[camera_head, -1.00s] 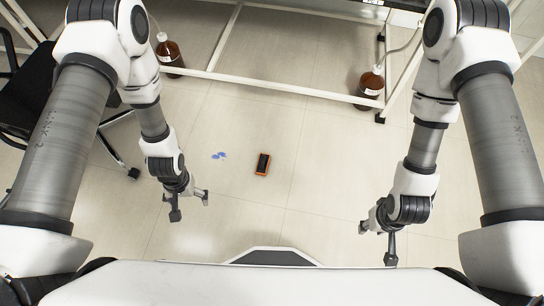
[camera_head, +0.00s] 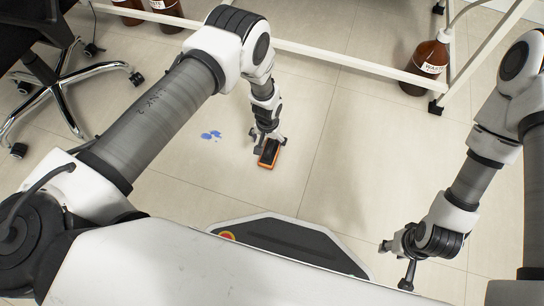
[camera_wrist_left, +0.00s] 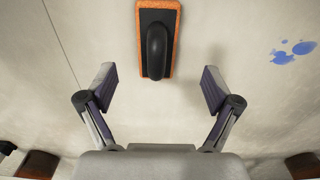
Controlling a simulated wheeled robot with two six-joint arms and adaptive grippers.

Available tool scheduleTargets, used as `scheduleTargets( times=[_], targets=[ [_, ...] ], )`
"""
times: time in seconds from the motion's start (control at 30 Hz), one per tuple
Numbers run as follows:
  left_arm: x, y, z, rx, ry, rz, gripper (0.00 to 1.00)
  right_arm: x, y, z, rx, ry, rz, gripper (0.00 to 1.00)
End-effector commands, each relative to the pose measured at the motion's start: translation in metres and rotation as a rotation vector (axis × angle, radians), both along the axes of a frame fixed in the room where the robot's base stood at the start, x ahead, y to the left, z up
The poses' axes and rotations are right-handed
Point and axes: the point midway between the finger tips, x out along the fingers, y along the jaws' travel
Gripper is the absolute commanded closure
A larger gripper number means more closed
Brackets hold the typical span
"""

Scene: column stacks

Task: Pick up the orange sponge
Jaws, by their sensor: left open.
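The orange sponge (camera_head: 268,155) lies on the floor, a rectangular orange pad with a black backing. In the left wrist view the sponge (camera_wrist_left: 157,68) shows a black handle on top and sits at the upper middle, ahead of the fingers. My left gripper (camera_head: 269,139) is just above it in the head view, and in the left wrist view its fingers (camera_wrist_left: 157,90) are spread wide with nothing between them. My right gripper (camera_head: 400,264) hangs at the lower right, far from the sponge, its fingers apart and empty.
Blue spots (camera_head: 211,135) mark the floor left of the sponge. A brown bottle (camera_head: 427,64) stands by the white frame (camera_head: 350,62) at the back right. A black chair (camera_head: 55,85) stands at the left. The floor around the sponge is clear.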

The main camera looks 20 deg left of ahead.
Motion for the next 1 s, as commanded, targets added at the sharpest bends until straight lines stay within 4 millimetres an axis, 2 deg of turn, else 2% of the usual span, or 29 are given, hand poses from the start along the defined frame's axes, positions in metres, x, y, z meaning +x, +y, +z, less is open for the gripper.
scheduleTargets(
  times=[0.03,0.23,0.4,0.5,0.67,0.73,0.87,0.9,0.97,1.0],
  targets=[
    [0.000,0.000,-0.010,0.000,0.001,0.000,0.10,0.000,0.000,-0.007,0.000,-0.001,0.000,0.60],
    [0.002,-0.002,-0.035,0.000,0.001,0.001,0.10,0.001,0.000,-0.024,0.000,-0.003,-0.003,0.60],
    [0.005,-0.005,-0.067,0.000,0.001,0.000,0.10,0.002,-0.001,-0.050,-0.001,-0.006,-0.008,0.60],
    [0.005,-0.005,-0.073,0.000,0.000,0.000,0.10,0.002,-0.001,-0.052,-0.001,-0.006,-0.010,0.60],
    [0.005,-0.004,-0.070,0.000,0.000,0.000,0.10,0.003,-0.001,-0.049,-0.001,-0.007,-0.010,0.60],
    [0.005,-0.004,-0.070,0.000,0.001,0.000,0.28,0.003,-0.001,-0.049,-0.001,-0.007,-0.010,0.60],
    [0.005,-0.004,-0.070,0.000,0.001,0.000,0.74,0.003,-0.001,-0.049,-0.001,-0.007,-0.010,0.60],
    [0.005,-0.004,-0.070,0.000,0.001,0.000,0.81,0.003,-0.001,-0.049,-0.001,-0.007,-0.010,0.60],
    [0.005,-0.004,-0.070,0.000,0.001,0.001,0.81,0.003,-0.001,-0.049,-0.001,-0.007,-0.010,0.60],
    [0.005,-0.004,-0.070,0.000,0.001,0.001,0.87,0.002,-0.001,-0.049,-0.001,-0.007,-0.010,0.60]
  ],
)
